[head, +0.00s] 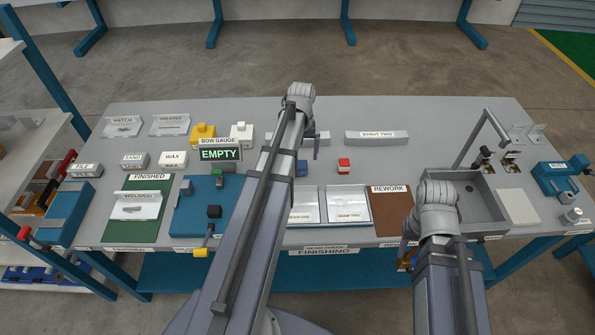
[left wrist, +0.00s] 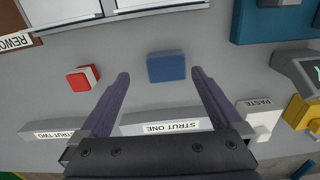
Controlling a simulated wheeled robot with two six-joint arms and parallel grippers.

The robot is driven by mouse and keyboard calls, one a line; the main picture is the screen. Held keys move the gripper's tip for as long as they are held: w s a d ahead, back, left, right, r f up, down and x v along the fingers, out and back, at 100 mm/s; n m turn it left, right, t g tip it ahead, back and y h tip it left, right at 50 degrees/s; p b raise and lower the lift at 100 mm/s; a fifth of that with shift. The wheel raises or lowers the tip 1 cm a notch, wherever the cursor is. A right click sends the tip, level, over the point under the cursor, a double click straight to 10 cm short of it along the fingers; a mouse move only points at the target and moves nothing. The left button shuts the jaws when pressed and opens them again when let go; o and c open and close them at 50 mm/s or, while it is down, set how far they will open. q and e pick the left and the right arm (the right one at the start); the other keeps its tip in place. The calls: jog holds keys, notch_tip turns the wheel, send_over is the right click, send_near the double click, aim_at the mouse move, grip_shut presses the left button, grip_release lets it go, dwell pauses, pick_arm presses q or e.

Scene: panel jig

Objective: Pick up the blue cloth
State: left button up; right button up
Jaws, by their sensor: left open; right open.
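The blue cloth (left wrist: 166,67) is a small, folded-looking blue square lying flat on the grey bench. In the head view the cloth (head: 302,168) shows just right of my left forearm. My left gripper (left wrist: 160,75) is open and empty, pointing down over the bench. Its fingertips frame the cloth's near edge on either side in the left wrist view, with no visible contact. In the head view my arm hides most of that gripper. My right gripper (head: 405,250) is mostly hidden behind its own arm near the bench's front edge.
The strut one holder (left wrist: 167,126) and strut two holder (head: 376,137) lie behind. Two trays (head: 348,222), the brown rework mat (head: 391,226) and a grey bin (head: 487,221) stand right. A blue fixture (head: 190,222) stands left.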

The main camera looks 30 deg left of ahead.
aim_at(298, 164)
pick_arm(q)
jog(key=shift+a+n, duration=0.3)
jog(key=shift+a, duration=0.55)
notch_tip(298, 164, down, 3)
jog(key=b, duration=0.2)
jog(key=shift+w+r+b, duration=0.1)
jog(key=shift+b, duration=0.25)
jog(key=f+b, duration=0.5)
jog(key=shift+w+f, duration=0.15)
jog(key=shift+w, duration=0.25)
jog(key=c, duration=1.1)
